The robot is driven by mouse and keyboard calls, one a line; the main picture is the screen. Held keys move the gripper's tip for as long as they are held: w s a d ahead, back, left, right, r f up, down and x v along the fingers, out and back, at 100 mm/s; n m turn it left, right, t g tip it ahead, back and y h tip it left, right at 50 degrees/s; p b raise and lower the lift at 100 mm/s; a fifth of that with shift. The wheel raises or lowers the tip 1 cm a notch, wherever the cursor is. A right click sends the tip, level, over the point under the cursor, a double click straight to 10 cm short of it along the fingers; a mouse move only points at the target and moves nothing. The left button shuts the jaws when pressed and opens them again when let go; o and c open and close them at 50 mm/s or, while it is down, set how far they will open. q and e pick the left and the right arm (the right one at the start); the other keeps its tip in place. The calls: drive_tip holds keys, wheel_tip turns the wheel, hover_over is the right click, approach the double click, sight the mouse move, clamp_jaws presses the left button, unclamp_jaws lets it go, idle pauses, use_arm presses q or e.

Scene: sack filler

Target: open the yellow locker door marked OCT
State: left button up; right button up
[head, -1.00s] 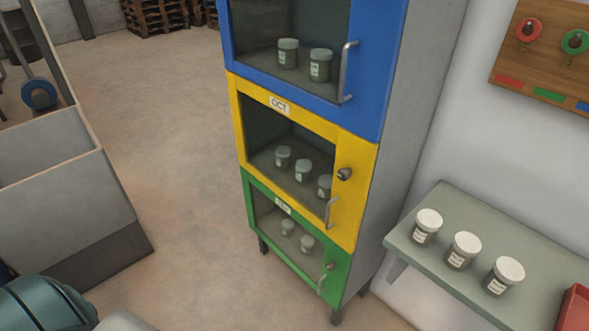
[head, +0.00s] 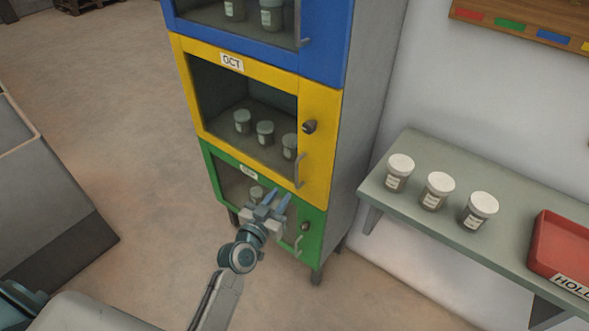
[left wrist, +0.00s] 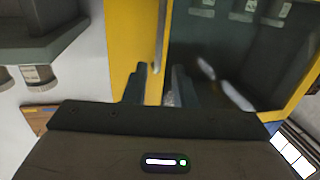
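The yellow locker door (head: 320,105) marked OCT (head: 232,62) looks shut, in the middle of the stack. It has a dark window, a dark round lock or knob (head: 309,126) and a metal bar handle (head: 299,170) at its right side. My left gripper (head: 277,198) is in front of the green door, below and left of that handle. Its two fingers are apart with nothing between them. In the left wrist view, which looks upside down, the handle (left wrist: 161,40) stands beyond the open fingers (left wrist: 158,85), not between them. My right gripper is not in view.
A blue locker (head: 325,40) is above and a green one (head: 313,225) below. A wall shelf (head: 420,218) at the right holds three white-lidded jars (head: 437,190) and a red tray (head: 562,250). Floor is open left of the lockers; a grey bin (head: 50,205) stands farther left.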

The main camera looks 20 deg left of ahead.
sight(296, 169)
use_arm(q)
drive_tip(key=w, duration=0.3)
drive_tip(key=w+d+r+p, duration=0.1)
drive_tip(key=w, duration=0.3)
drive_tip(key=w+r+p, duration=0.1)
drive_tip(key=w, duration=0.2)
drive_tip(key=shift+w+d, duration=0.35)
drive_tip(key=shift+w, duration=0.05)
clamp_jaws()
